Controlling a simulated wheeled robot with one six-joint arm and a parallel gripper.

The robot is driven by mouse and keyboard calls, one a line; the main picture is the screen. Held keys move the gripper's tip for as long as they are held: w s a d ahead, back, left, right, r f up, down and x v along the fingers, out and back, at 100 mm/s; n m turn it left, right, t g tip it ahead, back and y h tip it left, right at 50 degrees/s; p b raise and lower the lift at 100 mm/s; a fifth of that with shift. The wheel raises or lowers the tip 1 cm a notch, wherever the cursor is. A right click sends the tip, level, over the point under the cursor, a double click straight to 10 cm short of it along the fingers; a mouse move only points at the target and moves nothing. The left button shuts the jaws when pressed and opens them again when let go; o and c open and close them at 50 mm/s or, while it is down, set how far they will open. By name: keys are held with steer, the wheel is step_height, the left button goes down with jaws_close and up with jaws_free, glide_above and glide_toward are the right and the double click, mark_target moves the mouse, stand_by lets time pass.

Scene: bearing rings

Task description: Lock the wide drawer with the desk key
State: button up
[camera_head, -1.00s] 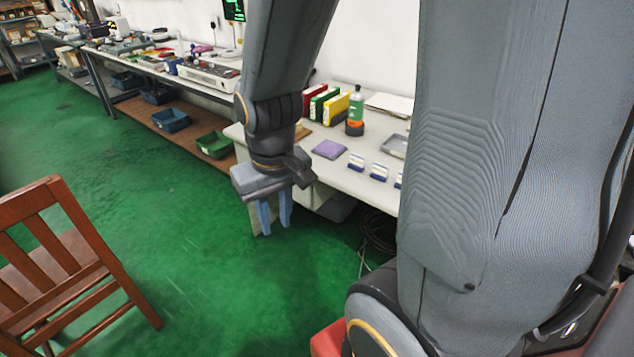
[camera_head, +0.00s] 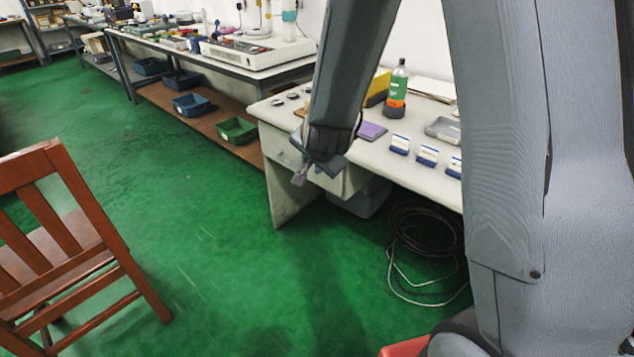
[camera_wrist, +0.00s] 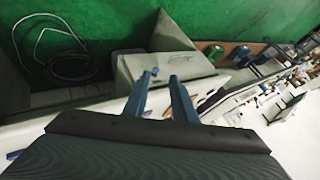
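My gripper (camera_head: 306,174) is in front of the left end of the white desk (camera_head: 277,110), beside its drawer fronts. Its two blue fingers stand apart with nothing seen between them, also in the wrist view (camera_wrist: 164,75). A pale drawer front (camera_head: 284,152) shows left of my gripper, partly hidden by it. In the wrist view a drawer front (camera_wrist: 190,64) lies beyond the fingertips. I cannot tell which drawer is the wide one, or whether it is fully shut. I cannot make out the desk key or a lock.
On the desktop are a purple pad (camera_head: 371,131), a green bottle (camera_head: 398,82) and several small blue-and-white boxes. A wooden chair (camera_head: 75,250) stands at the left. Coiled cable (camera_head: 425,235) lies under the desk. The green floor between is clear.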

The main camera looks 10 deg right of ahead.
steer(key=w+d+f+m+t+h+b, duration=0.2)
steer(key=w+f+m+t+h+b, duration=0.6)
steer(key=w+f+m+b, duration=0.75)
steer(key=w+d+f+n+g+b, duration=0.1)
steer(key=w+d+f, duration=0.1)
steer(key=w, duration=0.3)
steer(key=shift+d+f+h+b, duration=0.15)
steer(key=shift+d+h+b, duration=0.25)
steer(key=shift+d, duration=0.45)
jaws_close()
